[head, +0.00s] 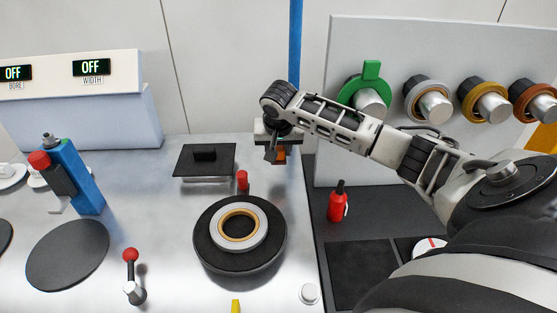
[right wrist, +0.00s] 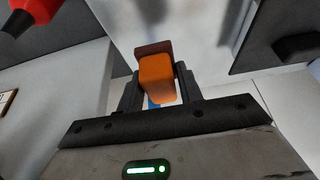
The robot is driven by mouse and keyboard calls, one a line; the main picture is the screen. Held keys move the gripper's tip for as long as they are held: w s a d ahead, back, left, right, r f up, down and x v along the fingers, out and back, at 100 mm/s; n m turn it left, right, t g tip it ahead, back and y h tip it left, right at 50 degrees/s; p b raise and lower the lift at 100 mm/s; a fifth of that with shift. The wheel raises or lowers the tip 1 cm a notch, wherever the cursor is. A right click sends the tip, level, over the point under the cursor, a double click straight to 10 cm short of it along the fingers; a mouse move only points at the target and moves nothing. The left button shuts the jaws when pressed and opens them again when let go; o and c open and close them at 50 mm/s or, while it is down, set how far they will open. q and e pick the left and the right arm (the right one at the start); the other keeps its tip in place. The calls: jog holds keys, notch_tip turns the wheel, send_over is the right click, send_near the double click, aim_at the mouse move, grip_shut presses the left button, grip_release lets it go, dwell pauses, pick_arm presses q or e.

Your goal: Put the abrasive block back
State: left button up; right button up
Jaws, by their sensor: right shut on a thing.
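The abrasive block is an orange block (right wrist: 157,80) with a darker brownish strip along its far end in the right wrist view. My right gripper (right wrist: 158,92) is shut on it, one dark finger on each side. In the head view the right gripper (head: 277,155) hangs near the back right edge of the metal table (head: 165,285). A small orange part of the block (head: 280,158) shows below it there. The block appears raised; its exact height is unclear. My left gripper is not in view.
A black round turntable with a ring coil (head: 238,227) and a red peg (head: 242,180) stand left of the gripper. A red bottle (head: 337,206) stands on the dark right-hand surface (head: 360,265). Rings hang on pegs on the panel (head: 400,45).

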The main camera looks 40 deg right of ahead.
aim_at(279, 150)
jog(key=shift+w+d+f, duration=0.35)
jog(key=shift+w+f, duration=0.05)
jog(key=shift+f, duration=0.2)
jog(key=shift+w+d+f, duration=0.3)
jog(key=shift+w+f, duration=0.05)
jog(key=shift+f, duration=0.25)
jog(key=shift+w+d+f, duration=0.1)
jog(key=shift+d+f, duration=0.05)
jog(key=shift+f, duration=1.6)
jog(key=shift+f, duration=0.15)
jog(key=o, duration=1)
jog(key=shift+r, duration=0.45)
jog(key=v, duration=1.1)
jog(key=shift+r, duration=0.2)
